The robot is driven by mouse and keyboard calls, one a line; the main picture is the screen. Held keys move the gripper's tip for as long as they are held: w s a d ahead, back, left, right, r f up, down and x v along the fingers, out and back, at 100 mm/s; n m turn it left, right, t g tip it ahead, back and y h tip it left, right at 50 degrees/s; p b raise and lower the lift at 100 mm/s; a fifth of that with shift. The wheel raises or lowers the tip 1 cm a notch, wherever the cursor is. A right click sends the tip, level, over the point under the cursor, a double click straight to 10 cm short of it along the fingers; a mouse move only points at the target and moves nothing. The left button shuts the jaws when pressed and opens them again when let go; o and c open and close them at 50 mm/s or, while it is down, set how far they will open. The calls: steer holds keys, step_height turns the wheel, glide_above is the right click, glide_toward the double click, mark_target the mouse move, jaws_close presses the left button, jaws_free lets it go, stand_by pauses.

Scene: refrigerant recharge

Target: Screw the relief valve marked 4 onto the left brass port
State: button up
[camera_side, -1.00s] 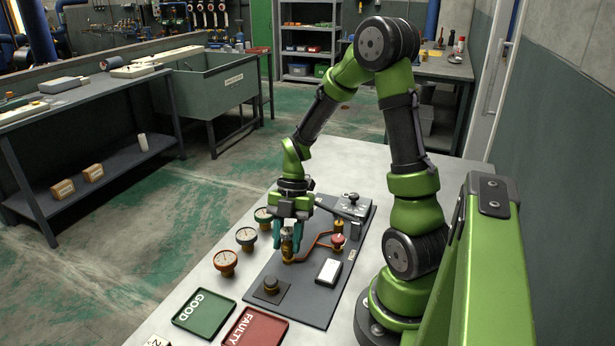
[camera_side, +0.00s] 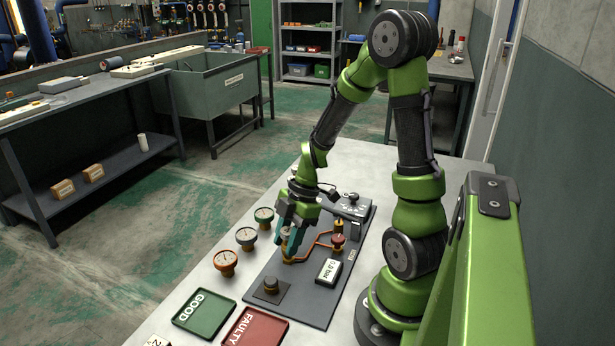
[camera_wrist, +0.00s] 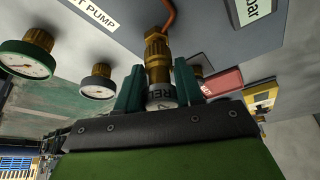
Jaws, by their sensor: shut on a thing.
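My gripper (camera_side: 290,243) is shut on the relief valve, its teal fingers on either side of it. In the wrist view, between the fingertips (camera_wrist: 158,90), the valve shows as a pale collar (camera_wrist: 161,96) with dark lettering, partly hidden; I cannot read the whole marking. The left brass port (camera_wrist: 157,48) lies in line with the valve, and brass runs unbroken between them; I cannot tell how far the threads are engaged. In the side view the fingers mostly hide the valve, above the port's brass base (camera_side: 288,258) and copper pipe (camera_side: 305,255).
Several dial gauges, one orange-red (camera_side: 226,262), stand left of the grey panel (camera_side: 313,309). A red-topped fitting (camera_side: 338,241) stands right. A display (camera_side: 329,271) reads about 0.0 bar. A black knob (camera_side: 271,286), green GOOD tray (camera_side: 203,330) and red FAULTY tray (camera_side: 279,343) lie nearer.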

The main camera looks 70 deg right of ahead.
steer(key=shift+s, duration=0.1)
steer(key=m+t, duration=0.1)
steer(key=m, duration=0.2)
steer(key=shift+f+m+h, duration=0.1)
steer(key=shift+m+h, duration=0.2)
steer(key=shift+h, duration=0.1)
steer(key=o, duration=1.4)
steer(key=shift+r, duration=3.6)
steer(key=shift+m, duration=0.3)
